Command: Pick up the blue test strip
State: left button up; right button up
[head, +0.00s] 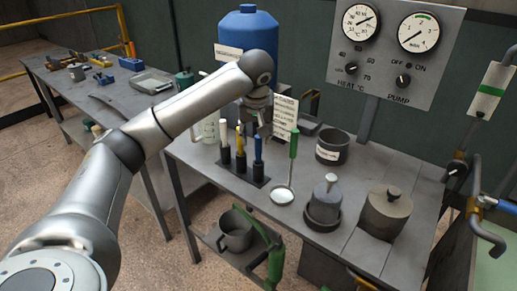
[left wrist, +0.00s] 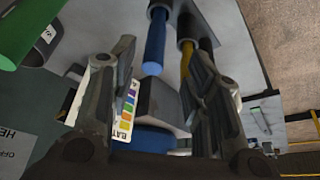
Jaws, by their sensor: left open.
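The blue test strip (head: 258,150) stands upright in a black holder (head: 243,171) on the metal bench, beside a yellow strip (head: 240,140) and a white one (head: 225,135). My left gripper (head: 262,122) is above the holder, near the tops of the strips. In the left wrist view the blue strip (left wrist: 155,45) shows in the gap between the open fingers of that gripper (left wrist: 160,58), and the yellow strip (left wrist: 186,62) is close to the right finger. I cannot tell whether a finger touches either strip. My right gripper is not in view.
A dark pot (head: 332,147), a grey weight-like object (head: 325,200) and a lidded pot (head: 386,211) stand further right. A blue tank (head: 248,30) and a label card (head: 286,112) are behind.

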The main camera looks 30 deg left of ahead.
aim_at(258, 146)
pick_arm(q)
jog(key=shift+w+f, duration=0.25)
jog(key=shift+f, duration=0.2)
jog(key=shift+w+f, duration=0.15)
jog(key=shift+f, duration=0.15)
jog(key=x, duration=0.1)
jog(key=p+x, duration=0.1)
jog(key=x, duration=0.2)
jog(key=shift+d+f, duration=0.2)
jog(key=shift+d, duration=0.05)
jog(key=shift+f, duration=0.25)
jog(key=shift+c, duration=0.5)
jog(key=c, duration=0.7)
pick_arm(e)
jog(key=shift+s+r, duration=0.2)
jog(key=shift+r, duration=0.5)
